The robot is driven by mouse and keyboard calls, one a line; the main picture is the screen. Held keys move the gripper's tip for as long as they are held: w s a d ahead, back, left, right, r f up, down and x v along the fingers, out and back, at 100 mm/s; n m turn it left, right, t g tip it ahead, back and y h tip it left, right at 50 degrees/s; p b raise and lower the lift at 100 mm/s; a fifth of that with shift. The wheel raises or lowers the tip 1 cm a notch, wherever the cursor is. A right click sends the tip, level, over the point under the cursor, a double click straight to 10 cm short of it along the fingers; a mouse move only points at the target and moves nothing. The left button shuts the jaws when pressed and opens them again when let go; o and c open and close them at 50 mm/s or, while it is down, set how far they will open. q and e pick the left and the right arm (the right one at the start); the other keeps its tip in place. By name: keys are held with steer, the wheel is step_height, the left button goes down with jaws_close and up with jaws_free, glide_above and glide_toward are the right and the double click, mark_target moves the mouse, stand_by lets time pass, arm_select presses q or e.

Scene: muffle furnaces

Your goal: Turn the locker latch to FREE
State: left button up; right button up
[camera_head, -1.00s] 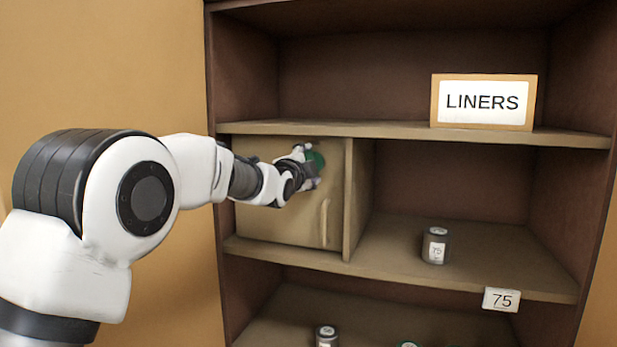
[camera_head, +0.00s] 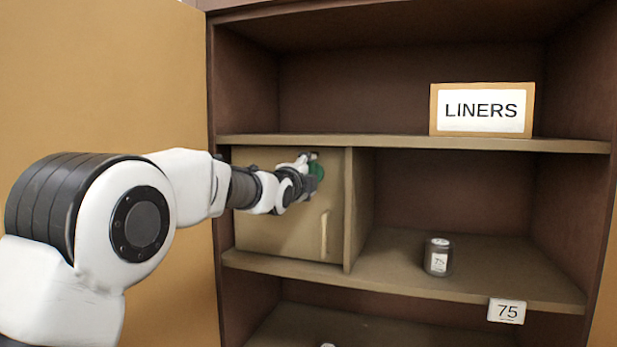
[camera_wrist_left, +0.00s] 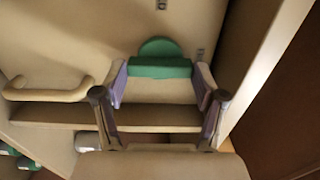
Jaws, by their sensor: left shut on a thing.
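The small tan locker door (camera_head: 280,225) is closed in the left part of the middle shelf. A green latch (camera_head: 317,171) sits near its upper right corner, partly hidden by my gripper. My left gripper (camera_head: 308,168) is at the latch, shut on it. In the left wrist view the latch (camera_wrist_left: 160,67) shows as a round green disc with a straight bar, between the two purple-padded fingers of my gripper (camera_wrist_left: 161,84). Small marks on the door near the latch are too blurred to read. My right gripper is not in view.
A tan door handle (camera_head: 325,234) stands out below the latch. A "LINERS" sign (camera_head: 482,110) stands on the shelf above.

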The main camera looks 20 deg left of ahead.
arm_select(q)
steer(key=o, duration=1.1)
steer(key=shift+w, duration=0.1)
steer(key=shift+o, duration=0.2)
steer(key=s, duration=1.2)
steer(key=shift+a, duration=0.2)
